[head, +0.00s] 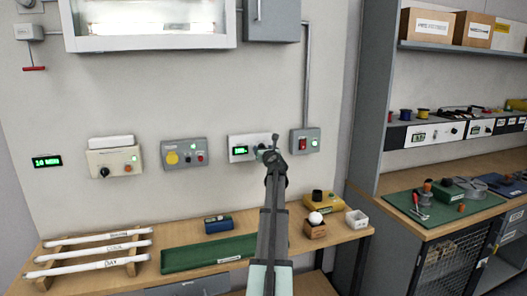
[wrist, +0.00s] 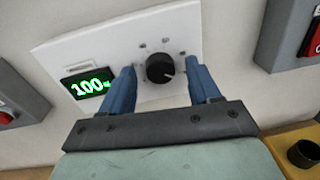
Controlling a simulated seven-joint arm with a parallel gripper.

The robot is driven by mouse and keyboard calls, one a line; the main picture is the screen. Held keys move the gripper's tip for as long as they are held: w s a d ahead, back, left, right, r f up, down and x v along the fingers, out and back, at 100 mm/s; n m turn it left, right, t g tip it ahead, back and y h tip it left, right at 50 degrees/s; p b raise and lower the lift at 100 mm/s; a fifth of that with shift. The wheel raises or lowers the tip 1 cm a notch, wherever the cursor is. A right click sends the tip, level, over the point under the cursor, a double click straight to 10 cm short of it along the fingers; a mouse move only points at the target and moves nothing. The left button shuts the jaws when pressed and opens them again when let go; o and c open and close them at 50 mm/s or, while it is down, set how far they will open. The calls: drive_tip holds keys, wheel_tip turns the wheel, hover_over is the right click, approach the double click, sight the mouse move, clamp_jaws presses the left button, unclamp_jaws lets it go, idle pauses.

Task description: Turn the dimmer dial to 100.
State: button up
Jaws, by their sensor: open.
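The dimmer dial (wrist: 160,68) is a round black knob with a white pointer line on a white wall plate (wrist: 110,38). The green display (wrist: 88,85) beside it reads 100 in the wrist view. In the head view the dimmer plate (head: 237,142) is on the wall, and my arm and gripper hide part of it, including the dial. My gripper (wrist: 164,76) is open, with one blue finger on each side of the dial. Gaps show between the fingers and the knob, and nothing is held.
A grey box with a red switch (head: 303,143) is close on the right. Below, the bench holds a green tray (head: 205,254), a tube rack (head: 135,268) and a yellow box (head: 325,203). A light fixture (head: 150,42) hangs above.

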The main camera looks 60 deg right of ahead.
drive_tip(key=v, duration=1.4)
drive_tip(key=shift+w+d, duration=0.1)
